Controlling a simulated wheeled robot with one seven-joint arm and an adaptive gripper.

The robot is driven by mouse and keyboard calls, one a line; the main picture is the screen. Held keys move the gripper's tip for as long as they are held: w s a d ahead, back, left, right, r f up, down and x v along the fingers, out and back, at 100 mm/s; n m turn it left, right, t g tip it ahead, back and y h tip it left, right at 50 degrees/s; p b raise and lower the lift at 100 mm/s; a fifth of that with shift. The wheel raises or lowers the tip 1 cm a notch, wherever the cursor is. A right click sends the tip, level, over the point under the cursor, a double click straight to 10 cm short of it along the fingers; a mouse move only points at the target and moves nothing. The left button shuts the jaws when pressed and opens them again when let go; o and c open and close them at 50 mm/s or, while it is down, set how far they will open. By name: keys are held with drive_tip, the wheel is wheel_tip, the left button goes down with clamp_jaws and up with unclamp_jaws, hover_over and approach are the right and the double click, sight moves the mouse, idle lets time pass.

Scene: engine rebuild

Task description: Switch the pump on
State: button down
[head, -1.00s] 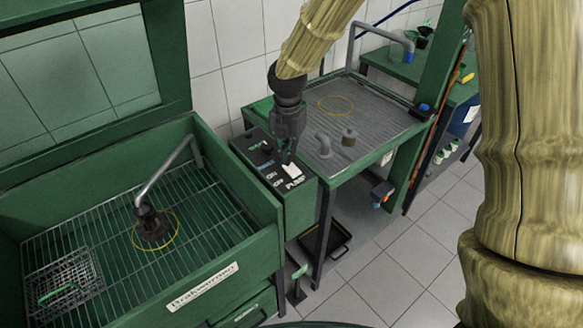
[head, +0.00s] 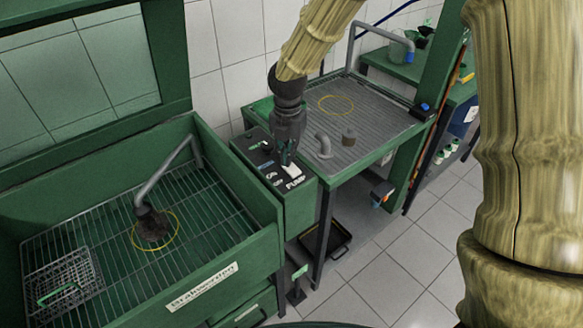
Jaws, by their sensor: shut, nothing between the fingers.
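The pump switch (head: 291,171) is a pale rocker on the sloped top of a green control box (head: 298,207), beside white lettering that reads PUMP. My gripper (head: 287,162) points down at the switch, shut and empty. Its fingertips are at the switch's upper edge; I cannot tell whether they touch it. The fingers hide part of the switch, and its on or off position is unclear.
Left of the box is a green wash basin (head: 250,272) with a wire grid, a bent spout and a wire basket (head: 62,284).

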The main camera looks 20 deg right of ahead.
drive_tip(key=shift+f, duration=0.95)
idle(0.7)
drive_tip(key=shift+s, duration=0.1)
drive_tip(key=shift+r+p, duration=3.3)
drive_tip(key=shift+r, duration=0.25)
drive_tip(key=shift+d+f, duration=0.1)
